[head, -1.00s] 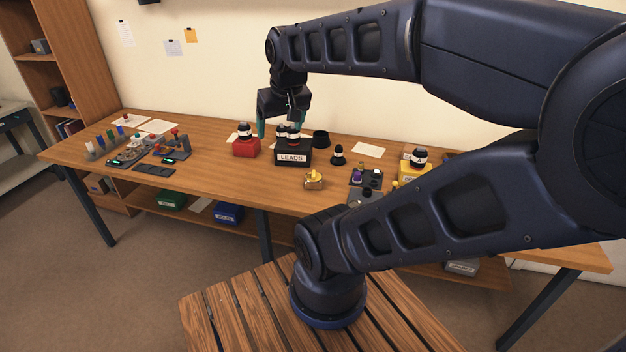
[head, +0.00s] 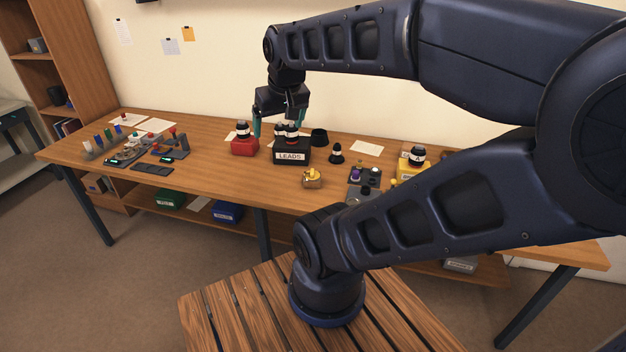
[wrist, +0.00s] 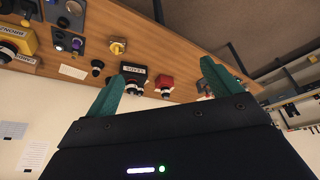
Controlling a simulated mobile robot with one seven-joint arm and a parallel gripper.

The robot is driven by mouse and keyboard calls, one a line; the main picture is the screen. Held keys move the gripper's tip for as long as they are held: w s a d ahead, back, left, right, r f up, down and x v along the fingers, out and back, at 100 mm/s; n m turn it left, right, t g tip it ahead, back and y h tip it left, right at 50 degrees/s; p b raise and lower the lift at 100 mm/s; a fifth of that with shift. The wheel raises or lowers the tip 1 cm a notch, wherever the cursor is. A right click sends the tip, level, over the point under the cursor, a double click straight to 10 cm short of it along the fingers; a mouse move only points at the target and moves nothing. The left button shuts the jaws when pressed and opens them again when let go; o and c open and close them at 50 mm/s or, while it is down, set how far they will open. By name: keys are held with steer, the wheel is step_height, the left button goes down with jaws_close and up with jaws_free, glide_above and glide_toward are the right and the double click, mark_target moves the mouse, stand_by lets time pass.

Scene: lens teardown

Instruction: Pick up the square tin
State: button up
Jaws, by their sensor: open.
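A small gold-coloured squarish thing (head: 312,179) with a yellow top lies near the front edge of the bench. It may be the square tin, but it is too small to tell. It also shows in the wrist view (wrist: 117,46). My gripper (head: 280,117) is open and empty, fingers pointing down, above the back of the bench near the black LEADS box (head: 291,156) and the red box (head: 244,147). The gold thing is in front of my gripper and to its right, well apart from it. In the wrist view my green fingers (wrist: 169,66) are spread.
Dark-topped bottles or knobs stand on the red and LEADS boxes. A dark cup (head: 319,137) and a small black piece (head: 336,154) stand to the right. A yellow box (head: 409,172) is farther right. Bench (head: 215,181) left of the gold thing is clear.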

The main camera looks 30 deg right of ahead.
steer(key=shift+w, duration=0.1)
steer(key=n+g, duration=0.5)
steer(key=n, duration=0.6)
glide_above(312, 171)
steer(key=f, duration=2.7)
steer(key=shift+a, duration=0.25)
steer(key=shift+d+f+n, duration=0.2)
steer(key=shift+f+n, duration=0.2)
steer(key=shift+f, duration=5.3)
steer(key=shift+c, duration=0.2)
